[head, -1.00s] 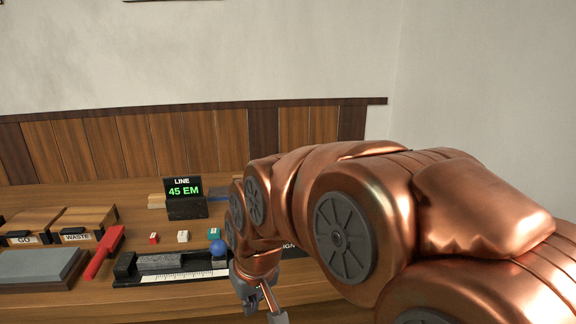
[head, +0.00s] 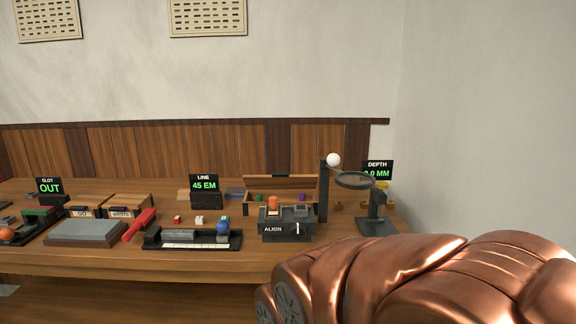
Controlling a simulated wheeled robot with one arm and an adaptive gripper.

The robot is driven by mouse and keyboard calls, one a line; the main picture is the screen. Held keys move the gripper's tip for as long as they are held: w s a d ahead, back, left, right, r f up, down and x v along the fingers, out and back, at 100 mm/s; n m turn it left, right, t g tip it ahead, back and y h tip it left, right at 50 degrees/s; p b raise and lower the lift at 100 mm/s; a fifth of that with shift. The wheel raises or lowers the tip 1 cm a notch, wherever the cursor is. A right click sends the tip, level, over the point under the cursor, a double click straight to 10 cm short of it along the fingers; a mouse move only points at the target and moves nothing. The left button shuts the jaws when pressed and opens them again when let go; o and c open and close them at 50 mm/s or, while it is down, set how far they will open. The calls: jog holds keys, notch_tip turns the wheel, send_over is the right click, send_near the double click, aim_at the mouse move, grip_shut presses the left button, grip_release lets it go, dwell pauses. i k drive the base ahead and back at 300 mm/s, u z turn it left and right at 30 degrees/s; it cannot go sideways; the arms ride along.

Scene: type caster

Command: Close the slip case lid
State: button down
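An open wooden case (head: 249,208) stands at the back right of the bench, and I take it to be the slip case. Its lid (head: 281,187) is raised at the rear, with a dark top edge. Small coloured pieces show at its opening, green at left and purple at right. The grey ALIGN device hides the middle of its front. My copper arm crosses the lower right of the view. My gripper is outside the picture, so its opening and distance from the lid do not show.
The ALIGN block (head: 286,230) with an orange knob stands right before the case. A dark post with a white ball (head: 333,160) and a magnifier stand (head: 376,226) are close at its right. A composing tray (head: 170,239) and GO and WASTE boxes lie left.

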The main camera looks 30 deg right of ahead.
aim_at(277, 180)
jog(key=z, duration=0.3)
jog(key=i, duration=1.3)
jog(key=u, duration=0.05)
